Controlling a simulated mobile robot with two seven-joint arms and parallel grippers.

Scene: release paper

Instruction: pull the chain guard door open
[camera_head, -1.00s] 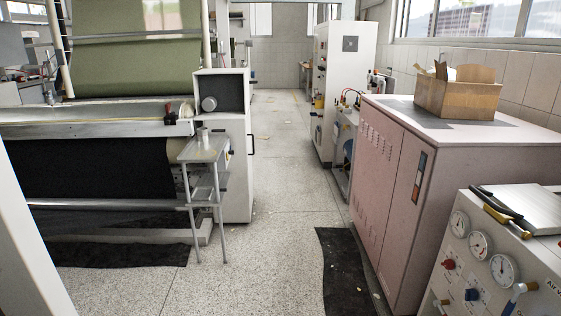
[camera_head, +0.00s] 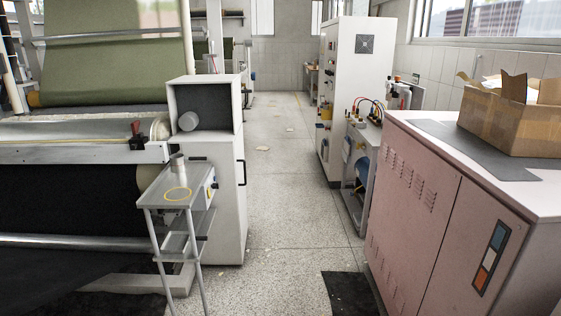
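A tall white cabinet (camera_head: 228,215) stands at the right end of the fabric machine (camera_head: 70,150). A black handle (camera_head: 242,172) sits on its aisle side, and that side looks shut. This may be the chain guard door, but I cannot tell for sure. The cabinet's top has an open dark recess (camera_head: 212,104) with a round pale part in it. Neither of my grippers is in view.
A grey metal stand (camera_head: 176,193) stands in front of the cabinet. A pink cabinet (camera_head: 430,200) with a cardboard box (camera_head: 515,122) on top lines the right. A tall white control cabinet (camera_head: 357,100) stands farther back. The aisle floor (camera_head: 285,215) between is mostly clear, with a black mat (camera_head: 350,293).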

